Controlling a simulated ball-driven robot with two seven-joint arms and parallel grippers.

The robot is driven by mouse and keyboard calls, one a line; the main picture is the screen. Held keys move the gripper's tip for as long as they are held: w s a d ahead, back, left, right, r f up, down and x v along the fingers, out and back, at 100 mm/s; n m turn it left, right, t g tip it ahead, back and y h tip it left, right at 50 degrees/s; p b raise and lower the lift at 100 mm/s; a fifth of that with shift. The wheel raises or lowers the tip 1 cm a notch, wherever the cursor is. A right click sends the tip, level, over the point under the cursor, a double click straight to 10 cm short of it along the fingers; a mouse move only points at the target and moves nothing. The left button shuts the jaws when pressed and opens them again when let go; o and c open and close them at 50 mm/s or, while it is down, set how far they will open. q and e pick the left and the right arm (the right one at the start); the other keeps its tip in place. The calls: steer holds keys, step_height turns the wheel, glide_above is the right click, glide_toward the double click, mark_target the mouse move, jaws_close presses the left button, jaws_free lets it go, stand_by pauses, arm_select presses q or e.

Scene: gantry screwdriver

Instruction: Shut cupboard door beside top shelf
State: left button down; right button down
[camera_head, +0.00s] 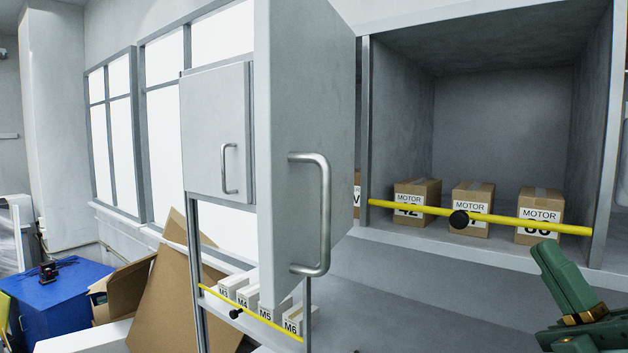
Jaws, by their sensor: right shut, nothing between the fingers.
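The large grey cupboard door (290,110) stands open in the middle of the head view, swung out towards me beside the top shelf (500,120). Its metal bow handle (323,213) is on the face turned to the right. My right gripper (545,256) is green, at the lower right edge, shut and empty. In the picture it is well to the right of the handle and apart from the door. My left gripper is not in view.
Motor boxes (416,201) stand on the shelf behind a yellow bar (520,222) with a black knob. A smaller door (215,130) at left looks shut. Below it are small labelled boxes (234,287) behind another yellow bar. Cardboard (168,290) and a blue box (62,305) lie at lower left.

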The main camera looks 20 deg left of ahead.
steer(key=s+a+r+n+g+y, duration=0.5)
steer(key=s+r+n+g+y, duration=0.1)
steer(key=n+g, duration=0.8)
steer(key=n+g+h+p, duration=0.1)
steer(key=n+g+h, duration=0.3)
steer(key=n+h, duration=0.4)
glide_toward(277, 194)
steer(key=a+p, duration=0.5)
steer(key=shift+w+a+r+p, duration=0.15)
steer(key=shift+a+p, duration=0.25)
steer(key=shift+w+a, duration=0.1)
steer(key=shift+a, duration=0.5)
steer(key=shift+d, duration=0.1)
